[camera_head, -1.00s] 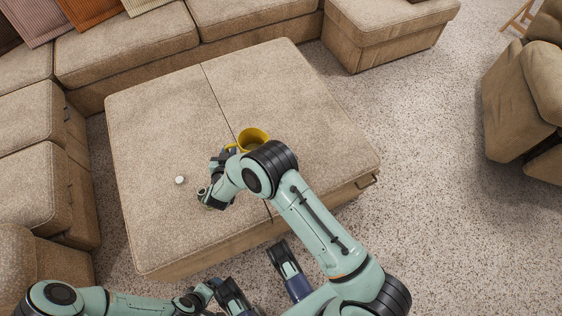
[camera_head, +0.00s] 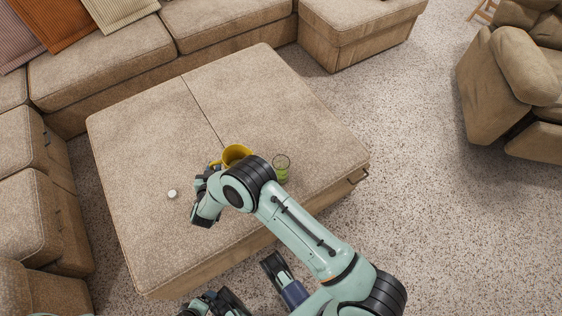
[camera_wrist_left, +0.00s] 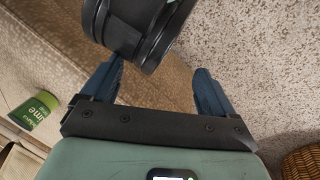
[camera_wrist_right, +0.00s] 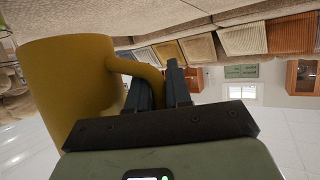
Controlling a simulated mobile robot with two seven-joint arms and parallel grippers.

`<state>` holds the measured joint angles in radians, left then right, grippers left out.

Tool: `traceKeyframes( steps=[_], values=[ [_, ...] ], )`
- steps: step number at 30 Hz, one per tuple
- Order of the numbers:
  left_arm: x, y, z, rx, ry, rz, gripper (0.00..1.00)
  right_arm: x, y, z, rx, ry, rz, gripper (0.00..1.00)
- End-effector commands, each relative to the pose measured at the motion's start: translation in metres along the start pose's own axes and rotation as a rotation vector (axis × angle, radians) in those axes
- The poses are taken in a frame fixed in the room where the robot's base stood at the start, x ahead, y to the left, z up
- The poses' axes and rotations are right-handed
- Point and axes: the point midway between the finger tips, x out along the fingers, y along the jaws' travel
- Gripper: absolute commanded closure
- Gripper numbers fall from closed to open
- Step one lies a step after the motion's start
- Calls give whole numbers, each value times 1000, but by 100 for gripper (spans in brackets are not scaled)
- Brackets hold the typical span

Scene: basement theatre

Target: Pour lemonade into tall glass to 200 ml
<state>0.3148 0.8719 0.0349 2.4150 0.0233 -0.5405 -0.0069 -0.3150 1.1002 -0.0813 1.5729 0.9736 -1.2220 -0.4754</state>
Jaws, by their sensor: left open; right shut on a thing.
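The yellow pitcher (camera_head: 236,153) is near the middle of the ottoman, partly hidden by my right arm; its open top faces up in the head view. My right gripper (camera_wrist_right: 158,85) is shut on its handle; the pitcher's yellow side (camera_wrist_right: 65,85) fills the left of the right wrist view. A clear glass (camera_head: 281,168) with green in its lower part stands on the ottoman, right of the pitcher and apart from it. My left gripper (camera_wrist_left: 157,85) is open, with a dark rounded arm part showing beyond its fingers. I cannot see lemonade in the pitcher or a level mark.
A small white round thing (camera_head: 172,194) lies on the beige ottoman (camera_head: 140,130), left of my right gripper. A green container lettered "lime" (camera_wrist_left: 34,110) shows in the left wrist view. Sofas surround the ottoman's back and left; its far half is clear.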

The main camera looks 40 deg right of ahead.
Motion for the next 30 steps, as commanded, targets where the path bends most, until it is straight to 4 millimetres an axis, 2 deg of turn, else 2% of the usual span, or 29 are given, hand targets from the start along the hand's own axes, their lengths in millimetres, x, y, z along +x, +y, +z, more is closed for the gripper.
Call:
traceKeyframes(
  steps=[10, 18, 21, 25, 30],
  values=[
    [2, -1, -1, 0, 3, 0, 12, 3, 6, 2, 148, -30, -59, 100],
    [16, -6, -23, -5, 65, -5, 12, 12, 17, 20, 308, -65, -124, 100],
    [8, -3, -16, -4, 48, -3, 12, 9, 22, 9, 370, -75, -150, 100],
    [6, -2, -12, -3, 35, -2, 12, 9, 29, 4, 446, -93, -180, 100],
    [-9, 3, 6, 2, -18, 2, 12, 2, 40, -17, 546, -113, -222, 100]
  ],
)
